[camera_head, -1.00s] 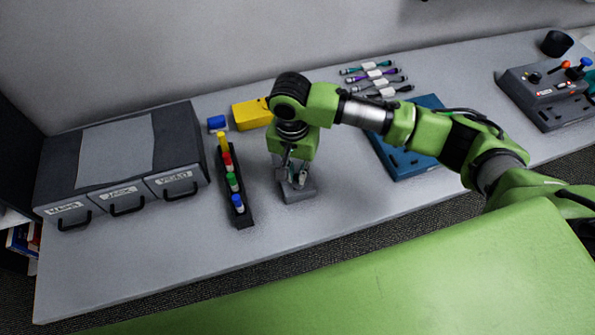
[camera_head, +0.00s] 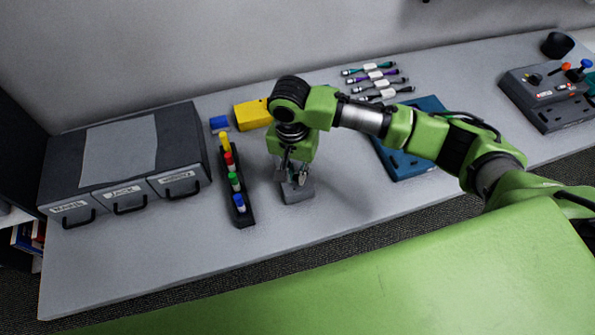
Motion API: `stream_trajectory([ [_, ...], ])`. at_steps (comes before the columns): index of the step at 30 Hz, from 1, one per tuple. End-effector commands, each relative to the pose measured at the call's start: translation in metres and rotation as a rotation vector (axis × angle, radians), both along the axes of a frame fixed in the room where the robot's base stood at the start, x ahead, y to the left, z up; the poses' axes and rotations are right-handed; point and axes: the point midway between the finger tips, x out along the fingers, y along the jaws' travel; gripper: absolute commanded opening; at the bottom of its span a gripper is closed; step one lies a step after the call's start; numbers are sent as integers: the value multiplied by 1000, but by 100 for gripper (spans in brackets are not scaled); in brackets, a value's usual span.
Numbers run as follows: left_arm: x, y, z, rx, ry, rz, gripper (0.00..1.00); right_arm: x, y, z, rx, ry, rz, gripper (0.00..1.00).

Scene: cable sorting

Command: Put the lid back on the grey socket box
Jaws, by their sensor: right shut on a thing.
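The small grey socket box (camera_head: 297,195) stands on the table near the middle, just right of the marker rack. My right gripper (camera_head: 294,177) points down directly over it, with its fingers at the top of the box. It is shut on a small part there, which appears to be the lid. The fingers and wrist hide most of that part, so I cannot tell whether the lid sits flush on the box. My left gripper is not in view.
A black rack (camera_head: 246,217) with coloured caps stands close left of the box. Farther left is a grey drawer unit (camera_head: 68,170). A blue board (camera_head: 407,168), cables (camera_head: 375,77) and a control box (camera_head: 548,100) lie right. The front table is clear.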

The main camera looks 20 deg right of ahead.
Motion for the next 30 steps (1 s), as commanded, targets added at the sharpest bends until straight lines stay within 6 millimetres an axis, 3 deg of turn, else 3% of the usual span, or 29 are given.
stream_trajectory([
  [30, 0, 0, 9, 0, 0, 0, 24, -4, 9, -7, 8, 10, 4, 0],
])
